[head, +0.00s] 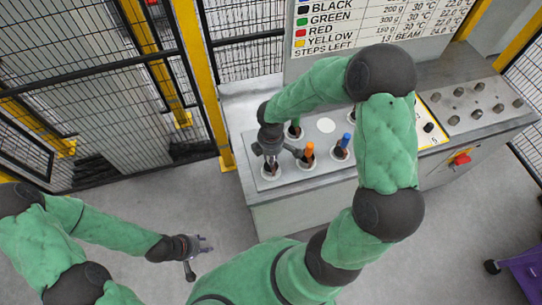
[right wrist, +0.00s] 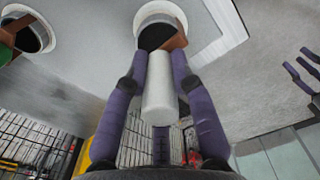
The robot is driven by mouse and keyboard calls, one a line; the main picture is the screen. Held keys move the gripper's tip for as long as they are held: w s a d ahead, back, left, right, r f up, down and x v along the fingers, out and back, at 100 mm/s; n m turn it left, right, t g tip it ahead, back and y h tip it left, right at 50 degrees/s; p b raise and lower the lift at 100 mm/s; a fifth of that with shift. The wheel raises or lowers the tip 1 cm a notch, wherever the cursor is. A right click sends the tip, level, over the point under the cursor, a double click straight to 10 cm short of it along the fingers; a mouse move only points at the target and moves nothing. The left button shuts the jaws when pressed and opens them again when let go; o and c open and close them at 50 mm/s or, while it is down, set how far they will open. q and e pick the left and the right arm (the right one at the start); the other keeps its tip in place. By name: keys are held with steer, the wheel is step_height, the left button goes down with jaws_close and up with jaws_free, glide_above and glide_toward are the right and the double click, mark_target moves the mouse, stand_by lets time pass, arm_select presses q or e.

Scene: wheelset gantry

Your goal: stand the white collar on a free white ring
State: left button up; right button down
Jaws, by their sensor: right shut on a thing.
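My right gripper (right wrist: 160,88) is shut on the white collar (right wrist: 159,85), a plain white cylinder between purple fingers. In the right wrist view, the collar's far end overlaps the lower edge of a white ring (right wrist: 179,11) with a dark hole and a brown piece at its side. I cannot tell whether they touch. In the head view, my right gripper (head: 272,158) is over the front-left white ring (head: 264,174) on the bench; the collar is not clear there. My left gripper (head: 202,246) is open and empty over the floor, away from the bench.
On the grey bench (head: 320,190), neighbouring rings hold an orange piece (head: 308,150) and a blue piece (head: 346,140). A flat white disc (head: 326,125) lies behind them. A sign board (head: 375,20) stands at the back. Mesh fencing with yellow posts (head: 205,85) stands at left.

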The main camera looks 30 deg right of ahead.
steer(key=shift+f+b, duration=0.8)
steer(key=shift+f, duration=0.15)
stand_by(0.5)
steer(key=c, duration=1)
jaws_free()
steer(key=shift+o, duration=0.2)
steer(key=shift+r, duration=0.1)
step_height(320, 180, up, 12)
steer(key=shift+f, duration=0.1)
